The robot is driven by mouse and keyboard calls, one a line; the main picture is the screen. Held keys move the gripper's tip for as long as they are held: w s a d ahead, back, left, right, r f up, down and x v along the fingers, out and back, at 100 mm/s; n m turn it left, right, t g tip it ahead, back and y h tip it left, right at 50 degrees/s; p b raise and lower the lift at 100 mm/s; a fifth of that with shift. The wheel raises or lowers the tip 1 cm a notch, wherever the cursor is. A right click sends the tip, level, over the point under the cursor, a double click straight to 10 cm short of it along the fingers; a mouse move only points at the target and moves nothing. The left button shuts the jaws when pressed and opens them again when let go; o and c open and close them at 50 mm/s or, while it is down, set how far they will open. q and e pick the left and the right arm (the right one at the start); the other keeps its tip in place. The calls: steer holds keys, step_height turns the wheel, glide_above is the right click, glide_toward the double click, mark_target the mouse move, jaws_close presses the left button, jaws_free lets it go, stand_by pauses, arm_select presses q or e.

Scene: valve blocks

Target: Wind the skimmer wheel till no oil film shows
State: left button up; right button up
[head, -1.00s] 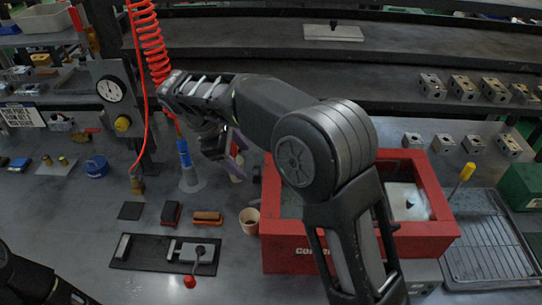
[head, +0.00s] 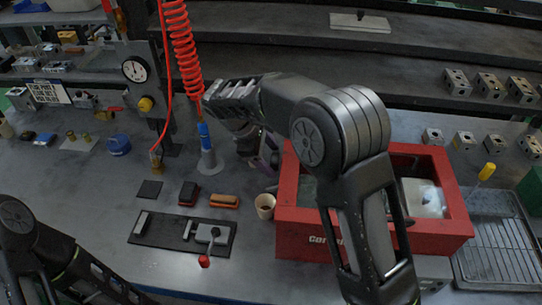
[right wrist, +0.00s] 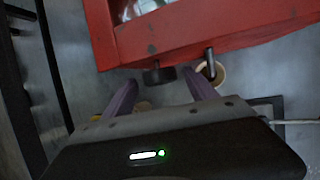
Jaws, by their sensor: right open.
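The red tank (head: 330,240), with partly covered white lettering, stands right of centre in the head view. My right arm hides much of it. In the right wrist view its red wall (right wrist: 200,35) crosses the top, with a dark round knob (right wrist: 158,75) and a thin dark rod (right wrist: 210,62) beside it; I cannot tell whether the knob is the skimmer wheel. My right gripper (head: 268,158) is open at the tank's left side, its purple fingers (right wrist: 160,80) pointing towards the knob, apparently empty. Any oil film cannot be made out. My left gripper is out of view.
A beige cup (head: 265,206) stands close to the tank's left front. A blue-topped nozzle on a cone (head: 207,150) and a red coiled hose (head: 180,50) are left of my right gripper. A black plate with a clamp (head: 165,229) lies in front. A drain tray (head: 500,250) is right.

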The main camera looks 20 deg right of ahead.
steer(key=shift+d+f, duration=0.15)
steer(key=shift+f, duration=0.25)
steer(key=shift+c, duration=0.5)
steer(key=c, duration=1.2)
steer(key=shift+f+t+b, duration=0.15)
steer(key=shift+t+b, duration=0.15)
steer(key=shift+b, duration=0.5)
steer(key=shift+c, duration=0.2)
steer(key=t+h+b, duration=0.1)
steer(key=b, duration=0.3)
steer(key=t+h+b, duration=0.1)
steer(key=t+b, duration=0.1)
steer(key=b, duration=0.2)
steer(key=m+t+h+b, duration=0.1)
steer(key=b, duration=0.3)
steer(key=shift+s+a+f, duration=0.2)
steer(key=shift+s+f, duration=0.1)
steer(key=shift+f, duration=0.05)
steer(key=shift+r+t+b, duration=0.2)
steer(key=shift+t+b, duration=0.4)
steer(key=shift+b, duration=0.15)
steer(key=shift+r, duration=0.1)
